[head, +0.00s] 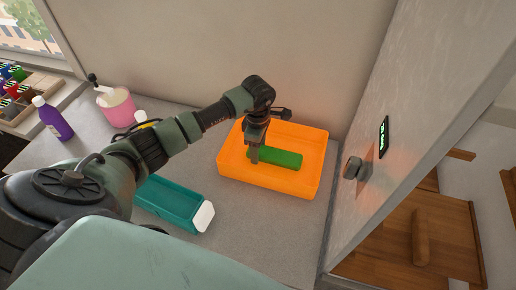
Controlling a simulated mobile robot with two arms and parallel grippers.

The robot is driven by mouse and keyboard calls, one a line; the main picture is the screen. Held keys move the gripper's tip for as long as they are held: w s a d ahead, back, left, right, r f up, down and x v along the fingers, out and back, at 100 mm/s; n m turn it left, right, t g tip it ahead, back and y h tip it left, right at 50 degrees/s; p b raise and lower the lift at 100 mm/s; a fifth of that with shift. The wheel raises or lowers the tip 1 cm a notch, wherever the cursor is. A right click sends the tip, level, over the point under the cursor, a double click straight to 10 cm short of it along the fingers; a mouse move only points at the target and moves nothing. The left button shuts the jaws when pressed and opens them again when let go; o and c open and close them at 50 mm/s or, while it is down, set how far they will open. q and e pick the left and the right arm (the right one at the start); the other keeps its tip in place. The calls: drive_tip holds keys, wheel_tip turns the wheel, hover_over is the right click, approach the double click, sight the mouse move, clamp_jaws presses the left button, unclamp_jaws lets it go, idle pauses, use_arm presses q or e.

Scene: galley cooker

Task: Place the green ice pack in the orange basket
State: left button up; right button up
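The green ice pack (281,158) is within the walls of the orange basket (265,184) on the grey counter, low in it. I cannot tell whether it rests fully on the basket floor. My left gripper (254,156) points down over the basket, at the left end of the ice pack. Its fingers overlap that end in the picture, and I cannot tell whether they grip it or stand apart. My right gripper is not in view.
A teal tray (170,203) with a white end piece (203,216) lies left of the basket. A pink pot (117,108) and a purple bottle (53,119) stand further left. A wall with a knob (353,167) rises close on the right.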

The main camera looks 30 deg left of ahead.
use_arm(q)
drive_tip(key=shift+o, duration=1.4)
drive_tip(key=shift+r, duration=0.15)
wheel_tip(320, 180, up, 12)
drive_tip(key=b, duration=0.2)
drive_tip(key=shift+b, duration=0.35)
